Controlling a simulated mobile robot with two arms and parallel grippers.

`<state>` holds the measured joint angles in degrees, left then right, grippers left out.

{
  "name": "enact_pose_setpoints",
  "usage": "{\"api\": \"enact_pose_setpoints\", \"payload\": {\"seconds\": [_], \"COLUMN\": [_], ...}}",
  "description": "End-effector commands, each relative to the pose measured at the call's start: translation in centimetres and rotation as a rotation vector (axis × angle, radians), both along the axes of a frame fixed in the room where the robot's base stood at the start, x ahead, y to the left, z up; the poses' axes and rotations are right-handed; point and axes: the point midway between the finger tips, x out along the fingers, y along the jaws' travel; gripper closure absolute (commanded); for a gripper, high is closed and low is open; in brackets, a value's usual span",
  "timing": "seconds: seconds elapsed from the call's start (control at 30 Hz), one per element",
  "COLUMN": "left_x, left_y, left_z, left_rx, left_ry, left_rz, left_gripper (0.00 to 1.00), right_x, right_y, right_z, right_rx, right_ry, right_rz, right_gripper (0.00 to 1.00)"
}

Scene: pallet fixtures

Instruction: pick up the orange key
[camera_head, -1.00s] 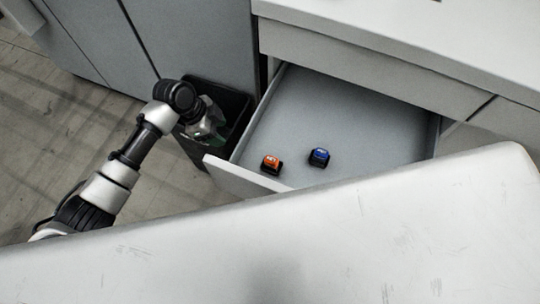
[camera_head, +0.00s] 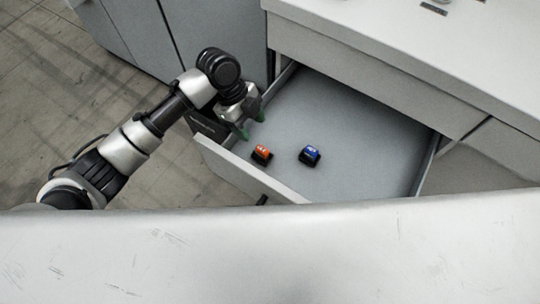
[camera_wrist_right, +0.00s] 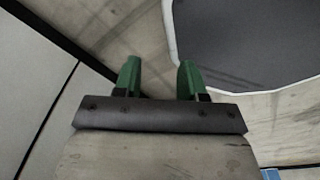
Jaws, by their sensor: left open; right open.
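The orange key (camera_head: 262,150), a small orange-topped block on a black base, sits in the open drawer (camera_head: 345,120), near its front left corner. My left gripper (camera_head: 252,123) is open and empty at the drawer's left side, its green fingertips pointing down. In the picture it is just above the orange key and apart from it. My right gripper (camera_wrist_right: 159,76) shows in the right wrist view, open, with nothing between its green fingers. It is out of the head view.
A blue key (camera_head: 310,153) with a black base lies to the right of the orange one. The drawer's front panel (camera_head: 240,170) and side walls rise around them. A white counter (camera_head: 390,35) lies above. A pale, scratched surface (camera_head: 270,250) fills the foreground.

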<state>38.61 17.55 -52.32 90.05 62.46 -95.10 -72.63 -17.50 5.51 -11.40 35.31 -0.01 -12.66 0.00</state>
Motion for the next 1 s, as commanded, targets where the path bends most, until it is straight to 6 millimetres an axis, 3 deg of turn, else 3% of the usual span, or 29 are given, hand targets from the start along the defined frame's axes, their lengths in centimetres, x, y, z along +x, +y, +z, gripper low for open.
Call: {"api": "enact_pose_setpoints", "payload": {"seconds": [0.2, 0.37, 0.7, 1.0], "left_x": [-0.8, -1.2, -2.7, -2.7], "left_y": [-1.0, -1.4, -2.9, -3.0], "left_z": [-3.1, -4.0, -8.0, -8.5], "left_rx": [0.0, 0.0, 0.001, 0.001], "left_ry": [0.002, 0.002, 0.002, -0.002], "left_rz": [0.001, 0.001, 0.002, 0.001], "left_gripper": [0.47, 0.47, 0.47, 0.48], "right_x": [0.6, 1.0, 0.8, 0.6], "right_y": [1.1, 2.2, 1.5, 1.1], "right_z": [0.3, 0.5, 1.3, 1.3], "right_rx": [0.015, 0.029, 0.02, 0.015], "right_ry": [-0.009, -0.016, -0.014, -0.01], "right_rz": [-0.004, -0.007, -0.004, -0.003], "right_gripper": [0.59, 0.59, 0.59, 0.59]}}
